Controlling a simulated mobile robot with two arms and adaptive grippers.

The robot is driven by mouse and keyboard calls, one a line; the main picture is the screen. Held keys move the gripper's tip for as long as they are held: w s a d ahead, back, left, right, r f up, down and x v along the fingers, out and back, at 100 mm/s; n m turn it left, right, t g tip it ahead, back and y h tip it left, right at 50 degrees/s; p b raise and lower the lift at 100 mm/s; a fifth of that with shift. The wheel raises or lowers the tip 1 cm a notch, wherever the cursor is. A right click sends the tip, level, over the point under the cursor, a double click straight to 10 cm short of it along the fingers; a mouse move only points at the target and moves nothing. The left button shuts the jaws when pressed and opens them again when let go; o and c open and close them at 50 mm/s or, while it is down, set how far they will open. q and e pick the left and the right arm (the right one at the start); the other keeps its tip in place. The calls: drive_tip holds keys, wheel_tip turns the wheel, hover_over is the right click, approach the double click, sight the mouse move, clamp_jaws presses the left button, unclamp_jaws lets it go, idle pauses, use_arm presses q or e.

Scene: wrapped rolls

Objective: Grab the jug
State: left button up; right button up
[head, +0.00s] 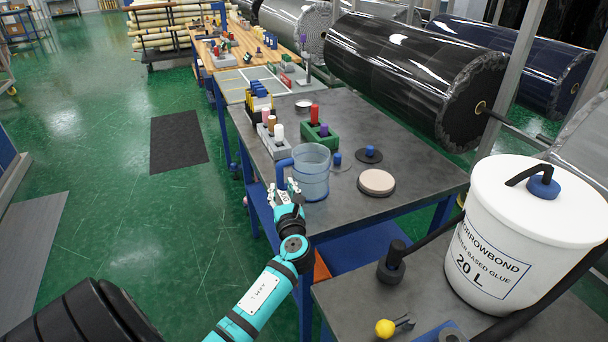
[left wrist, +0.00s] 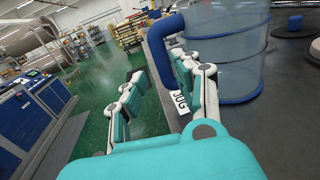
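The jug (head: 311,175) is clear bluish plastic with a blue base band and a blue handle on its left side. It stands upright near the left edge of the grey table. My left gripper (head: 284,192) is just in front of the handle, fingers apart. In the left wrist view the jug (left wrist: 225,45) fills the upper right, and its handle (left wrist: 163,55) shows beyond and between the open fingertips of the gripper (left wrist: 164,72). I cannot tell whether a finger touches it. A "JUG" label (left wrist: 181,102) lies by the table edge. My right gripper is not in view.
Grey and green holders (head: 319,139) with coloured bottles stand behind the jug. A round beige-topped disc (head: 377,181) and a dark lid (head: 369,154) lie to its right. A white glue bucket (head: 520,240) stands on the nearer table. Green floor is open at left.

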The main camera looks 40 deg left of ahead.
sight(281, 176)
use_arm(q)
drive_tip(key=shift+p+x, duration=0.5)
drive_tip(key=shift+x, duration=2.45)
drive_tip(key=shift+d+r, duration=0.15)
drive_tip(key=shift+r, duration=0.05)
clamp_jaws()
drive_tip(key=shift+r, duration=0.1)
